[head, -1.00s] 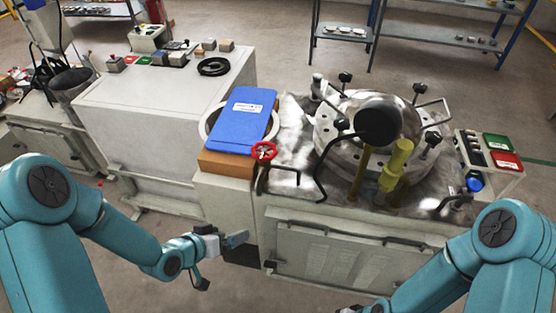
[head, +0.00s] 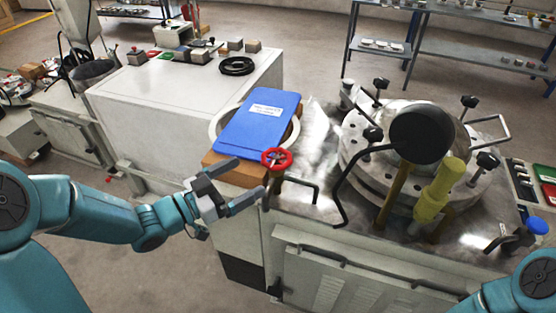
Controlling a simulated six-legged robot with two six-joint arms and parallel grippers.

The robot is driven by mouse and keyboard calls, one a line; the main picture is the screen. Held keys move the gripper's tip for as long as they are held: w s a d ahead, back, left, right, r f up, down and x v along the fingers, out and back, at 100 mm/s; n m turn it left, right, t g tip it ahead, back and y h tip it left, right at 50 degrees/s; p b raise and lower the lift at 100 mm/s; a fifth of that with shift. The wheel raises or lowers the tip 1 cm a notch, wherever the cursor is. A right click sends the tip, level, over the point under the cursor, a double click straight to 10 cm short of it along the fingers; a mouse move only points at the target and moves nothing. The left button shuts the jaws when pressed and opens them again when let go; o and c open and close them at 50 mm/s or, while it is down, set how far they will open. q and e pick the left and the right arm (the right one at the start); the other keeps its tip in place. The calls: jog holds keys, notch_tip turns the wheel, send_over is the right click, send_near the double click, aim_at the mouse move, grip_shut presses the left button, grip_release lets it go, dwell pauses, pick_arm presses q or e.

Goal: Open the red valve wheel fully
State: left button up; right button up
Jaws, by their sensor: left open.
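The red valve wheel (head: 277,159) is on a short stem at the front left corner of the metal-topped machine (head: 312,232). It lies just right of the blue folder and beside the wooden block. My left gripper (head: 240,182) is open and empty, with its fingers pointing right toward the wheel. Its fingertips are a little left of the wheel and its stem, and look apart from them. My right gripper is out of view; only part of my right arm shows at the lower right.
A blue folder (head: 258,122) lies over a white ring on a wooden block (head: 237,172) left of the wheel. A bent black handle (head: 300,185) stands close right of the wheel. A round lidded vessel (head: 360,160) with a yellow valve (head: 440,188) fills the machine top.

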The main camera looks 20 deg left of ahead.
aim_at(276, 161)
pick_arm(q)
jog(key=x, duration=0.9)
jog(key=shift+w+d+f, duration=0.1)
jog(key=shift+w+d, duration=0.1)
jog(key=shift+w, duration=0.15)
jog(key=c, duration=0.9)
